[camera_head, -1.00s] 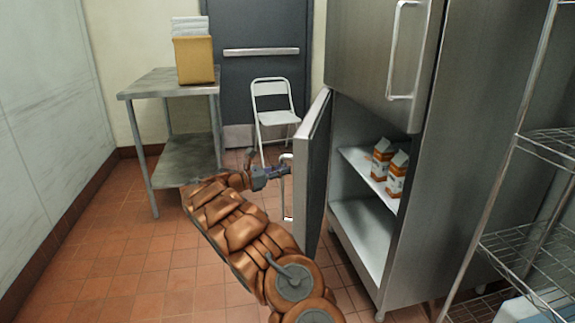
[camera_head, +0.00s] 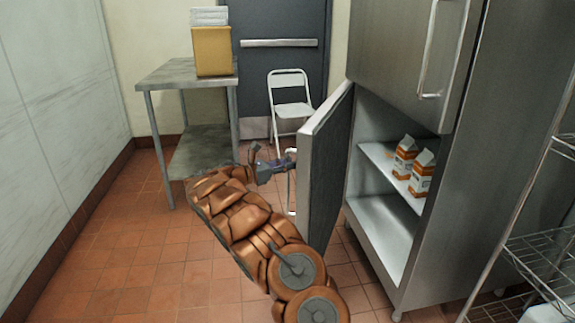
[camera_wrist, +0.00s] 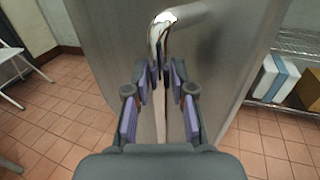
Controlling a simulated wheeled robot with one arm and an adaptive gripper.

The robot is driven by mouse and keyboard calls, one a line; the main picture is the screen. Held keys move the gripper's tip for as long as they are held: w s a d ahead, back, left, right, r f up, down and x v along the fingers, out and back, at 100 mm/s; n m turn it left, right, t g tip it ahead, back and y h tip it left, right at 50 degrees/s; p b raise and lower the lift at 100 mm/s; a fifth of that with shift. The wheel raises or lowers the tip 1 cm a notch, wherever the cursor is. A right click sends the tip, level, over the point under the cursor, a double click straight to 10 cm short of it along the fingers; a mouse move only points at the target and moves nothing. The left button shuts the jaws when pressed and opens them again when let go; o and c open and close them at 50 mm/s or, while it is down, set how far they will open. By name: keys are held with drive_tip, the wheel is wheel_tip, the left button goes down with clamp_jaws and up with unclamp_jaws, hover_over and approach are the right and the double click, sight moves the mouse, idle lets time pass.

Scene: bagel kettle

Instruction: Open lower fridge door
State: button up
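The lower fridge door (camera_head: 325,165) stands swung well open in the head view, showing shelves and orange-and-white cartons (camera_head: 412,170) inside. Its chrome handle (camera_wrist: 178,20) shows at the top middle of the wrist view. My gripper (camera_wrist: 161,80) is at the handle, with fingers on both sides of the handle's vertical bar. A narrow gap shows between the fingertips, and I cannot tell whether they press on the bar. In the head view my gripper (camera_head: 285,163) is on the outer side of the door, partly hidden by it.
A steel table (camera_head: 185,72) with a cardboard box (camera_head: 212,52) stands at the back left. A white folding chair (camera_head: 291,95) is behind the door. A wire rack (camera_head: 545,255) stands at right. The tiled floor at left is clear.

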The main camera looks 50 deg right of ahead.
drive_tip(key=shift+o, duration=1.4)
drive_tip(key=shift+s+d, duration=0.1)
drive_tip(key=v, duration=1.2)
